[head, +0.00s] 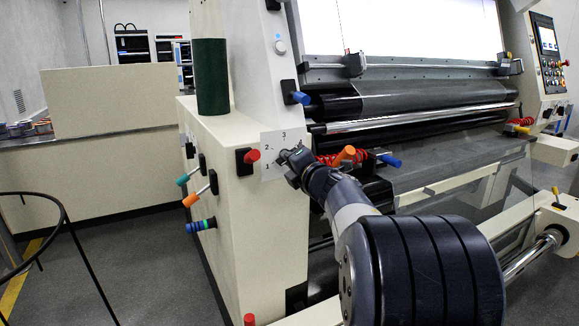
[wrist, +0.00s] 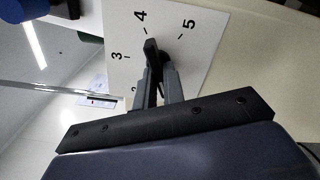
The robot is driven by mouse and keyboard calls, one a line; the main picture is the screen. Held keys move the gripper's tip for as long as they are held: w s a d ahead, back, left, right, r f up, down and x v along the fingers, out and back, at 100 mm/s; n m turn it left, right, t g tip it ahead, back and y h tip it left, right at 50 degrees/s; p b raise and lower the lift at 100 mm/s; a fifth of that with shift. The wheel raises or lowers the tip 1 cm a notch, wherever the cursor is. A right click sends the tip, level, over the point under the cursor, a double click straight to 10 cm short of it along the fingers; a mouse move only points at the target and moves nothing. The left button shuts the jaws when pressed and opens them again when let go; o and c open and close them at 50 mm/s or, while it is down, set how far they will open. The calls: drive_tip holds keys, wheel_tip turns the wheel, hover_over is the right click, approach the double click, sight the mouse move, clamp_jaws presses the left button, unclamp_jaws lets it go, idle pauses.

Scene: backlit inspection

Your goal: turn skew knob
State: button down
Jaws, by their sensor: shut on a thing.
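The skew knob (wrist: 151,47) is a black bar-shaped knob on a white dial plate (wrist: 205,60) with black numbers. In the wrist view 3, 4 and 5 are clear and part of a 2 shows. The knob's free end lies just beside the 4. My gripper (wrist: 156,72) has its two grey fingers closed around the knob, one on each side. Its lower part is hidden between the fingers. In the head view the plate (head: 268,140) is on the cream machine frame, and my gripper (head: 284,157) covers the knob there.
A red knob (head: 252,156) sticks out just left of the plate. Blue (head: 300,98), orange (head: 345,154) and other blue (head: 390,161) handles stand near my arm. Black and steel rollers (head: 420,115) run to the right. A dark green cylinder (head: 211,75) stands on the ledge.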

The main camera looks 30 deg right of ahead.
drive_tip(key=shift+n, duration=0.5)
drive_tip(key=c, duration=1.5)
unclamp_jaws()
drive_tip(key=s, duration=1)
drive_tip(key=shift+s+d+p, duration=0.2)
drive_tip(key=shift+s+p, duration=0.2)
drive_tip(key=w+b, duration=0.1)
drive_tip(key=w, duration=1)
drive_tip(key=shift+a, duration=0.2)
